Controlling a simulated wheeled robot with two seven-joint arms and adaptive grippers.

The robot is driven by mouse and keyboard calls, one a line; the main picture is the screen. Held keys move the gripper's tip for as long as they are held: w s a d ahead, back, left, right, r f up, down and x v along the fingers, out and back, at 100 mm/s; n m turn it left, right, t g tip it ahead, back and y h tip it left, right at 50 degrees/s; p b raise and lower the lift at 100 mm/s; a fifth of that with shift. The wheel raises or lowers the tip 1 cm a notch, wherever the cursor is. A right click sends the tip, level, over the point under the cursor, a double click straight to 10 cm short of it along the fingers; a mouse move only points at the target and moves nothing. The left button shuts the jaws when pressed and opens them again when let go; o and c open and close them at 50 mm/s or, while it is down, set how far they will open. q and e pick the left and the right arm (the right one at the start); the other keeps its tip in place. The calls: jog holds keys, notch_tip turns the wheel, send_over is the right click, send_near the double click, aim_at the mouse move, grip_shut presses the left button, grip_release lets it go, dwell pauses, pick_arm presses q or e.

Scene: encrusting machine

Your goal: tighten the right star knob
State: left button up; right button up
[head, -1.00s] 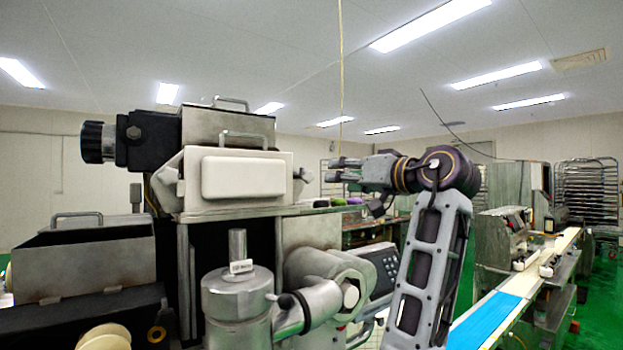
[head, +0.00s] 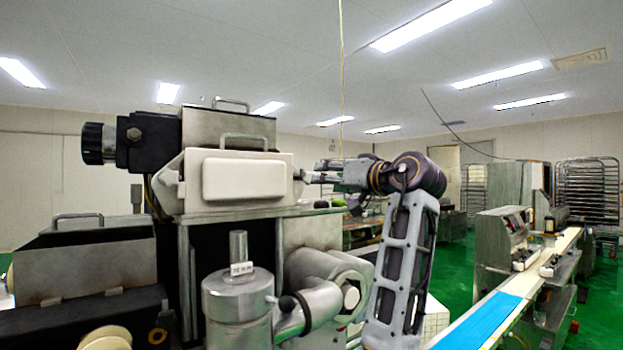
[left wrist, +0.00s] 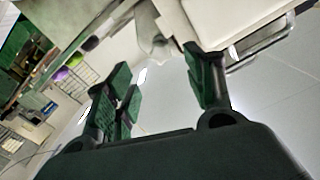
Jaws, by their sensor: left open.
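The right star knob (head: 299,180) is a small grey part on the right side of the machine's white-fronted box (head: 243,178). My left gripper (head: 317,173) points left at the knob from the right, its fingertips very close to it. In the left wrist view the two green-padded fingers (left wrist: 157,65) stand apart with a clear gap. A pale grey shape that looks like the knob (left wrist: 152,38) lies just beyond the gap. I cannot tell whether the fingers touch it. My right gripper is not in view.
A metal cylinder (head: 237,300) and a rounded housing (head: 325,280) stand below the box. A conveyor with a blue belt (head: 487,318) is at the right. Racks (head: 587,190) stand behind.

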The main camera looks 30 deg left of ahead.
aim_at(310, 178)
pick_arm(q)
jog(key=x, duration=0.6)
jog(key=shift+w+a+p, duration=0.15)
jog(key=shift+a+p, duration=0.15)
jog(key=shift+p, duration=0.1)
jog(key=shift+x, duration=0.95)
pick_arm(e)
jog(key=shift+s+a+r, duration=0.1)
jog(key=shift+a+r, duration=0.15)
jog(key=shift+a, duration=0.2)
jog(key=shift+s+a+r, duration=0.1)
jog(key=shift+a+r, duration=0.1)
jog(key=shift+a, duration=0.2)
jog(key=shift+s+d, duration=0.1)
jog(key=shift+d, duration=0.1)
pick_arm(q)
jog(key=c, duration=1)
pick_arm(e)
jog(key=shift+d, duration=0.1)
